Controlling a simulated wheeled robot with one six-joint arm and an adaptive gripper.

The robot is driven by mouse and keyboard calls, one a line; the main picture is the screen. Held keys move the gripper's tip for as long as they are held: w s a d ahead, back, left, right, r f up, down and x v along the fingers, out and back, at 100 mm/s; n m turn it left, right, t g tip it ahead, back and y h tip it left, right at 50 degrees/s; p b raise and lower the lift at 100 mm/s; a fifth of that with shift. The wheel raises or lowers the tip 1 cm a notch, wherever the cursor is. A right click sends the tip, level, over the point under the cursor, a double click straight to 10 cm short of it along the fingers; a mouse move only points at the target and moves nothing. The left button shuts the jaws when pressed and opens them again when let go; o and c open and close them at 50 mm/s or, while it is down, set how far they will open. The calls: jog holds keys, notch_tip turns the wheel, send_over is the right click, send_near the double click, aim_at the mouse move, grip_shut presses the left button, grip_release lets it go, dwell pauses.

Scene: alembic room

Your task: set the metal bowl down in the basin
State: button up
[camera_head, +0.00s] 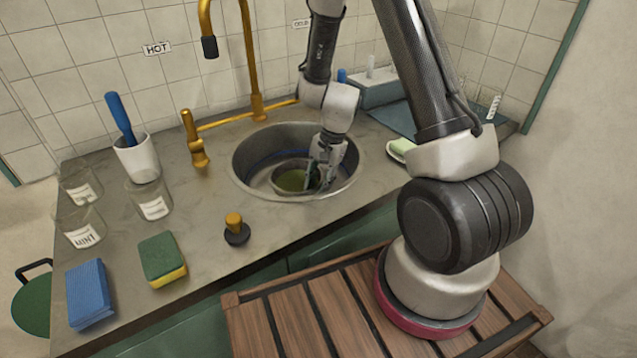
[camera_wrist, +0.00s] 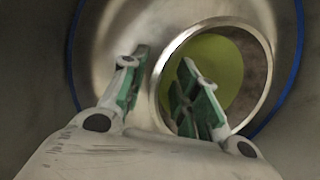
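The metal bowl (camera_head: 291,180) is inside the round steel basin (camera_head: 250,150), low down, with a green-yellow inside. Its rim and inner wall also show in the wrist view (camera_wrist: 254,75). My gripper (camera_head: 322,176) reaches down into the basin at the bowl's right side. In the wrist view my gripper (camera_wrist: 164,66) has its fingers apart, one outside the bowl's rim and one over its inside. I see a gap between the fingers and the rim. The bowl's underside is hidden, so its contact with the basin floor cannot be seen.
A brass tap (camera_head: 250,60) stands behind the basin, with a brass handle (camera_head: 194,140) to its left. Glass jars, a white cup (camera_head: 137,160) and sponges (camera_head: 161,259) stand left. A soap dish (camera_head: 399,149) is right.

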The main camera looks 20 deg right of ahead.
jog(key=s+d+r+n+t, duration=0.1)
jog(key=s+d+r+n, duration=0.1)
jog(key=r, duration=0.9)
jog(key=s+d+r+n, duration=0.1)
jog(key=d+r, duration=0.2)
jog(key=r, duration=0.7)
jog(key=s+d+r+n+t+h, duration=0.1)
jog(key=s+d+r+n, duration=0.1)
jog(key=s+r, duration=0.4)
jog(key=s+d+r+n+t+h, duration=0.2)
jog(key=s+r+n, duration=0.3)
jog(key=s, duration=0.6)
jog(key=shift+s+d+r+t, duration=0.35)
jog(key=shift+d+r, duration=0.25)
jog(key=shift+r, duration=0.35)
